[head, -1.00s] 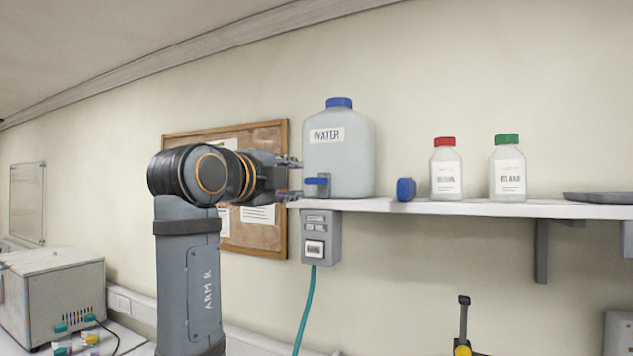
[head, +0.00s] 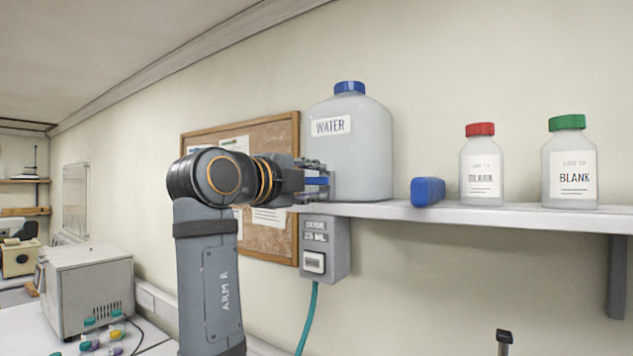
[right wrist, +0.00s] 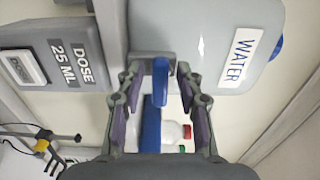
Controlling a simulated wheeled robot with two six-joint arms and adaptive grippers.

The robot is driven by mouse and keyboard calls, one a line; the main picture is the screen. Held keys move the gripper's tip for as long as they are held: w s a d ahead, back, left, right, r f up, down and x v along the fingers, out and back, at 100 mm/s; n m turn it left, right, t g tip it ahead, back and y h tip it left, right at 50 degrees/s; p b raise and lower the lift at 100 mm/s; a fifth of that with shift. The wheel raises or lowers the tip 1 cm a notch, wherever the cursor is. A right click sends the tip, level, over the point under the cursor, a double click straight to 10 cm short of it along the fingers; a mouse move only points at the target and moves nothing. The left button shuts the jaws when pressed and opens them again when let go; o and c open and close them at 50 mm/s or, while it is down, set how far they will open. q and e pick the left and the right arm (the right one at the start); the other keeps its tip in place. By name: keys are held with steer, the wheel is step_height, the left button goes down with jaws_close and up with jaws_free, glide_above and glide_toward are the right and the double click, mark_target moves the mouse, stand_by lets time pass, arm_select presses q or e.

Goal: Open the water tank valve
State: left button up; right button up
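The water tank (head: 365,150) is a pale container with a blue cap and a WATER label, standing on the shelf. Its blue valve handle (head: 317,181) is at the tank's lower left. My right gripper (head: 322,181) is level with the handle and partly hides the valve. In the right wrist view, the blue valve handle (right wrist: 160,78) shows between the spread fingers of my right gripper (right wrist: 159,76), with a gap on both sides. The right gripper is open. My left gripper is not in view.
The white shelf (head: 480,217) also bears a blue cylinder (head: 427,192), a red-capped bottle (head: 481,170) and a green-capped bottle (head: 569,165). A grey dose box (head: 325,248) with a teal hose hangs below. A cork board (head: 268,140) is on the wall behind my arm.

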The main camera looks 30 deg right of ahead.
steer(key=shift+d, duration=0.1)
steer(key=c, duration=0.5)
jaws_close()
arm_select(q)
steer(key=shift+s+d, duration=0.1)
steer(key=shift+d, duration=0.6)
